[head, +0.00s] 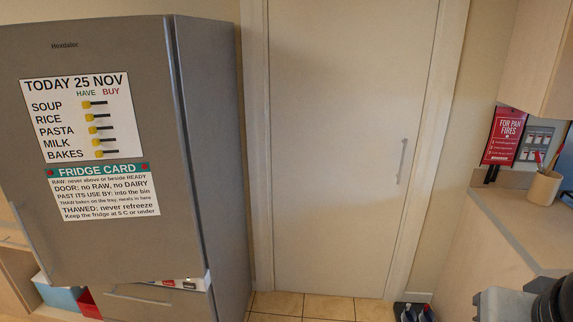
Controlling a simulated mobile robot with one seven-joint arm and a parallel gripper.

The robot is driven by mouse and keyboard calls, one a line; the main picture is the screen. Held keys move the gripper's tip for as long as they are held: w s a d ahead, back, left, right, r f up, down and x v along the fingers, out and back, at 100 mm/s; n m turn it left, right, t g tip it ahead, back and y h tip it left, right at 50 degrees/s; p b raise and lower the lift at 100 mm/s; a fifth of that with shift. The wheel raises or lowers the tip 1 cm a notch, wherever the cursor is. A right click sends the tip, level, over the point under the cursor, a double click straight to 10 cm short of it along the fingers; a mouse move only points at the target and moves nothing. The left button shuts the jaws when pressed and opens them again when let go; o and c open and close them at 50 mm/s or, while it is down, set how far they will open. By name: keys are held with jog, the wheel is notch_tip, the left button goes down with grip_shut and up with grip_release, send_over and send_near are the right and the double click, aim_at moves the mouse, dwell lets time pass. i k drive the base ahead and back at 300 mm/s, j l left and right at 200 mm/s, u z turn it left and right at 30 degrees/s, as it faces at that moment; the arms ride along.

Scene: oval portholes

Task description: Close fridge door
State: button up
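The grey fridge door (110,250) fills the left of the head view, with its front facing me. A thin pale edge runs down its right side, beside the dark fridge side (212,150). Its lower left corner overhangs the shelf unit and reaches further left than the lower drawer front (155,302), so the door looks ajar. How wide the gap is, I cannot tell. A long pale handle strip (28,245) runs along its lower left edge. The fridge inside is mostly hidden. My gripper is not in view; only grey and black parts, probably of my arm, show at bottom right.
A low shelf (14,268) with a blue box (62,298) and a red box (88,304) is at lower left. A closed pale room door (345,150) stands behind. A counter (510,215) with a utensil cup (543,188) is at right. Tiled floor (300,305) shows between.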

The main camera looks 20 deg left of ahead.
aim_at(127, 214)
jog(key=u, duration=1.85)
jog(key=i+u, duration=0.4)
jog(key=i, duration=0.8)
jog(key=i+l+u, duration=0.1)
jog(key=i, duration=0.5)
